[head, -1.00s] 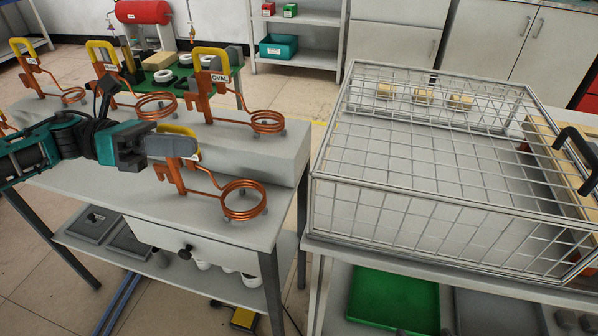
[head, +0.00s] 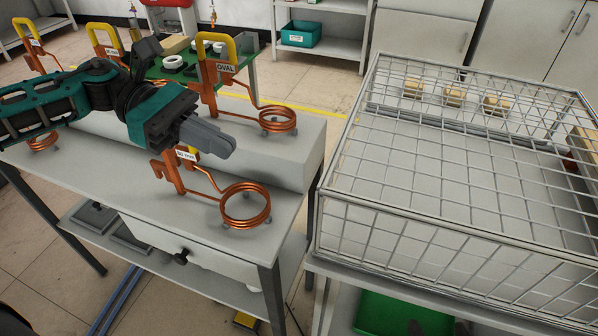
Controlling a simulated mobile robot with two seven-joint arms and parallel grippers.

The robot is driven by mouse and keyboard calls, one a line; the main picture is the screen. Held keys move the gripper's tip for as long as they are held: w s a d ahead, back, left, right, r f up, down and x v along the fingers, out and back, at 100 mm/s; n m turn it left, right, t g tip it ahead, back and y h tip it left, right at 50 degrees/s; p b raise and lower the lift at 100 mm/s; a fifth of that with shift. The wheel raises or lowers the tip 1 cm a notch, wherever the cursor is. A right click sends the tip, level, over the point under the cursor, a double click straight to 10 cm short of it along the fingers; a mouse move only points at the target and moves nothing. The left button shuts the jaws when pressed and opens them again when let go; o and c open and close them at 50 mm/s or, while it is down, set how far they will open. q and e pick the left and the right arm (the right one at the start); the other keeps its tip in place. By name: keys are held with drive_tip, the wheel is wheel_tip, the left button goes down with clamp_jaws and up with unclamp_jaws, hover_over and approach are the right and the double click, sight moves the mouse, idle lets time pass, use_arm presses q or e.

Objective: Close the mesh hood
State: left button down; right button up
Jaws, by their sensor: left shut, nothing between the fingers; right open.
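The mesh hood (head: 455,225), a large wire cage with a metal frame, stands on the bench at the right of the head view. Its near-left corner is at the bench's left end, and its right side runs out of the picture. No handle or hinge shows clearly, so I cannot tell how far it is closed. My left gripper (head: 228,148) is shut and empty. It is above the left table, near the front copper coil's label, well left of the hood and apart from it. My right gripper is not in view.
Copper coils, including the front one (head: 246,205) and the OVAL one (head: 278,120), stand on the left table (head: 215,255) near my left arm. A narrow gap separates this table from the hood's bench. Several small tan blocks (head: 453,97) show through the mesh.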

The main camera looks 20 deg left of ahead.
use_arm(q)
drive_tip(key=r+x, duration=0.1)
drive_tip(key=x, duration=1.1)
drive_tip(key=shift+d+p, duration=0.45)
drive_tip(key=shift+w+f, duration=0.1)
